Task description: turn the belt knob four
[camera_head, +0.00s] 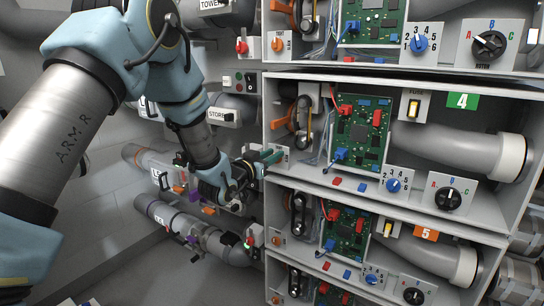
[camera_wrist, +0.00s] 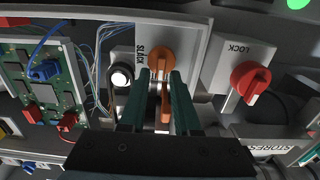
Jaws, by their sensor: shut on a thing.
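The belt knob of bay four is orange (camera_wrist: 160,62) and sits on a white plate beside the word SLACK in the wrist view. Its narrow grip lies between the two green fingers of my gripper (camera_wrist: 163,85), which are shut on it. In the head view my gripper (camera_head: 272,157) reaches from the left to the small plate (camera_head: 284,151) at the left front edge of the bay with the green 4 sign (camera_head: 462,101). The gripper hides the knob there. The belt (camera_head: 303,115) shows above and behind the plate.
A red LOCK knob (camera_wrist: 250,80) is right of my gripper in the wrist view. A circuit board (camera_wrist: 40,75) with blue and red plugs is on the left. In the head view, bay five's orange sign (camera_head: 425,234) is below. Tubes (camera_head: 180,215) lie under my arm.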

